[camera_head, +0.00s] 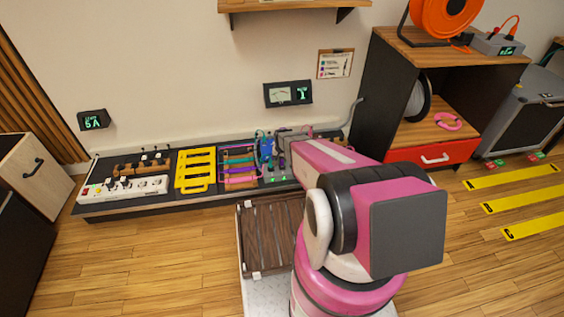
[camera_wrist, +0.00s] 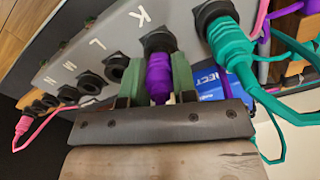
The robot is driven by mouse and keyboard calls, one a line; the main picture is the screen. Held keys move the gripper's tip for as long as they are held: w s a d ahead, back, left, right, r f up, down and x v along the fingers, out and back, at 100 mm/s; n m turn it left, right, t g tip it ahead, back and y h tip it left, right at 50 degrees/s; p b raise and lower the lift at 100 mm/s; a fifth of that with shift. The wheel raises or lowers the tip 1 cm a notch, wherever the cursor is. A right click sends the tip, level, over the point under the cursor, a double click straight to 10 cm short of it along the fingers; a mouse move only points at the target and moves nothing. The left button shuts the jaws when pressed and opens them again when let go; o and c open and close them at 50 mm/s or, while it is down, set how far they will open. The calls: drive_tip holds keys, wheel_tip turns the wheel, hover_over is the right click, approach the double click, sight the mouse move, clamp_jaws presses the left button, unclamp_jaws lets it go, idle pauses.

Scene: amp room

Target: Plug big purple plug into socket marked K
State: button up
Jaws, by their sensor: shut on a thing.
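The purple plug (camera_wrist: 158,76) is between the two green fingers of my gripper (camera_wrist: 157,85) in the wrist view, and the gripper is shut on it. The plug's front end is at the dark round socket marked K (camera_wrist: 157,41) on the grey panel (camera_wrist: 62,78). It lines up with the socket and appears to meet it; I cannot tell how deep it sits. In the head view my pink arm hides the gripper and the plug.
A teal plug (camera_wrist: 224,38) with its cable sits in the socket right of K. Empty sockets L (camera_wrist: 116,67) and M (camera_wrist: 90,83) lie left. A pink plug (camera_wrist: 23,124) is at the far left. A blue box (camera_wrist: 238,82) stands close behind.

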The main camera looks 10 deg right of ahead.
drive_tip(key=o, duration=1)
drive_tip(key=shift+r, duration=0.15)
wheel_tip(320, 180, up, 10)
drive_tip(key=shift+r, duration=0.25)
